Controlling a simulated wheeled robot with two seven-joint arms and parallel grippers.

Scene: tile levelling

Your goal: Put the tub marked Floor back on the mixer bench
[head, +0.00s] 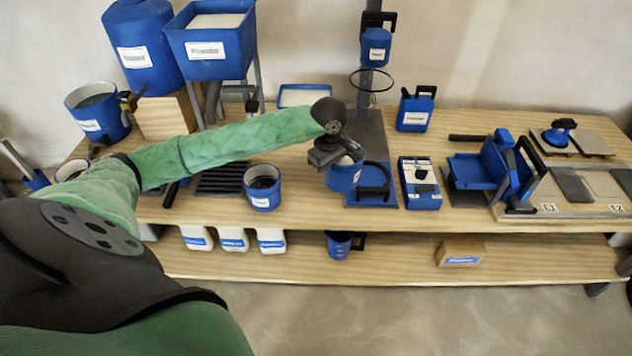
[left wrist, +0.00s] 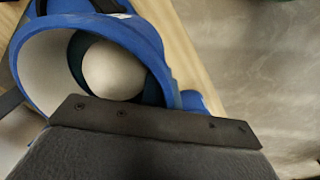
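A blue tub (head: 344,176) with a white label is at the end of my left arm, above the wooden bench (head: 310,215). The label is too small to read. My left gripper (head: 336,155) is at the tub's rim and appears shut on it; the finger contact is partly hidden. In the left wrist view the tub (left wrist: 155,50) has a pale inside with a dark ring and a rounded whitish mass. A dark finger plate (left wrist: 150,120) crosses its near edge. My right gripper is out of view.
A blue plate with a black ring (head: 373,193) lies right beside the held tub, under a mixer stand (head: 371,125). Another blue tub (head: 262,190) stands to the left, a blue scale-like device (head: 420,184) to the right. A blue jug (head: 341,245) is on the lower shelf.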

